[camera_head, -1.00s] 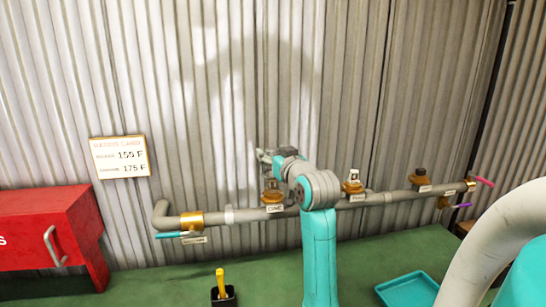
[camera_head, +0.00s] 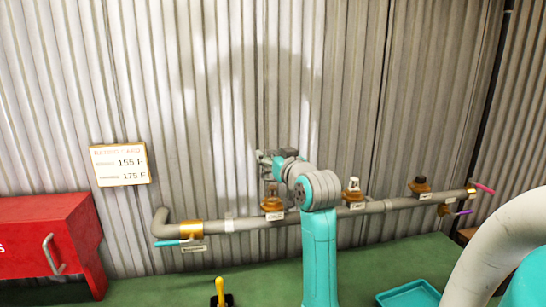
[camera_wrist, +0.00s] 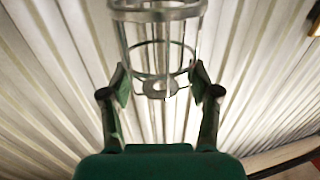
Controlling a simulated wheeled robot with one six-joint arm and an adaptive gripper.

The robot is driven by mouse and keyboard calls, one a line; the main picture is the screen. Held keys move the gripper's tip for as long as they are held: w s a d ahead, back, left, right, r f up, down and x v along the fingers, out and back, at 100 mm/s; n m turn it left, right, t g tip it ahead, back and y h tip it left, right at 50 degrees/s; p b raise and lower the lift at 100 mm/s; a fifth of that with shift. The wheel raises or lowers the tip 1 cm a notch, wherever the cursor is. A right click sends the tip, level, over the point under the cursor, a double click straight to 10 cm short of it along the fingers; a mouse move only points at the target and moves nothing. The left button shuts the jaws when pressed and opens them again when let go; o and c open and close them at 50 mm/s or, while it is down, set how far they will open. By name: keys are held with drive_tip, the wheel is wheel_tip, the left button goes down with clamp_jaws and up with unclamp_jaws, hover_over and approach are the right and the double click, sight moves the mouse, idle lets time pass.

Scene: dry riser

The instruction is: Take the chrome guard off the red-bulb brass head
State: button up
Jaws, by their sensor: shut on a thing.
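The chrome guard (camera_wrist: 155,12), a cage of thin bars and rings, fills the upper middle of the wrist view. My gripper (camera_wrist: 160,88) is shut on it, one finger on each side near its lower ring. I see no red bulb inside the cage there. In the head view my gripper (camera_head: 266,158) is above the left brass head (camera_head: 272,204) on the pipe. Something greyish shows between them, too small to tell whether it is guard or bulb. I cannot tell whether the guard is fully clear of the head, nor which head has the red bulb.
A grey pipe (camera_head: 375,207) also carries a middle brass head (camera_head: 353,196) and a dark-topped right head (camera_head: 420,185). A red cabinet (camera_head: 40,238) stands left, a teal tray (camera_head: 410,295) lies front right, and a black cup (camera_head: 222,300) holds something yellow. A card (camera_head: 121,165) hangs on the corrugated wall.

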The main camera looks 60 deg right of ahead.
sight(273, 151)
drive_tip(key=shift+r, duration=0.15)
drive_tip(key=shift+r, duration=1.85)
